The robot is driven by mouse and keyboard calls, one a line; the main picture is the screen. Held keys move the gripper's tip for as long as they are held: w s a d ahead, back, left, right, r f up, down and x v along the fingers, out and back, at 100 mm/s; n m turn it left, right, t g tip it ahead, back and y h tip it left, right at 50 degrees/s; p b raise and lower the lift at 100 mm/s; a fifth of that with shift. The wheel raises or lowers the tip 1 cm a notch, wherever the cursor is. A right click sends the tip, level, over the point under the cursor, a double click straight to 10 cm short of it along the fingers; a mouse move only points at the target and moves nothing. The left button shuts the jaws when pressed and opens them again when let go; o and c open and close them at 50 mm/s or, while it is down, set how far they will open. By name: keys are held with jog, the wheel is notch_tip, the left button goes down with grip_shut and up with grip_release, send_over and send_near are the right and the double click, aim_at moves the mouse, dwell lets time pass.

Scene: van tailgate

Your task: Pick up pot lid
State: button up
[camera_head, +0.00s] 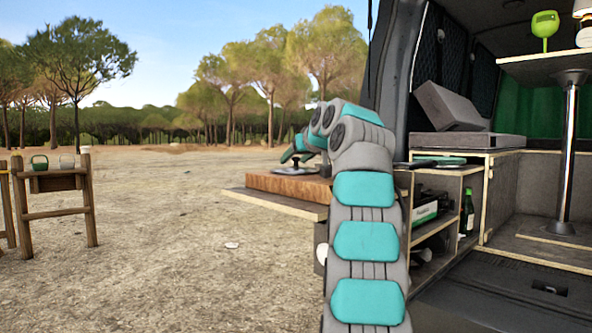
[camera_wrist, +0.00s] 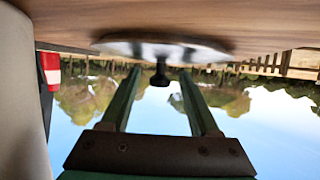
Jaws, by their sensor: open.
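The pot lid (camera_head: 287,171) lies on a wooden board (camera_head: 270,186) on the shelf that sticks out of the van. In the wrist view, which is upside down, the lid (camera_wrist: 190,43) is a shiny flat disc with a black knob (camera_wrist: 160,76). My gripper (camera_wrist: 159,73) is open, with one green finger on each side of the knob in that picture and a gap to both. In the head view my gripper (camera_head: 289,156) is small and partly hidden by my arm, just above the lid. I cannot tell if it touches the lid.
A red and white object (camera_wrist: 50,68) stands at the left in the wrist view, beside a pale rounded surface. The van's cabinet (camera_head: 440,215) holds a green bottle (camera_head: 467,211). A wooden stand (camera_head: 55,200) with small cups is far left. Open sandy ground lies between.

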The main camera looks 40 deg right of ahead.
jog(key=shift+c, duration=0.4)
jog(key=shift+f, duration=0.1)
grip_shut()
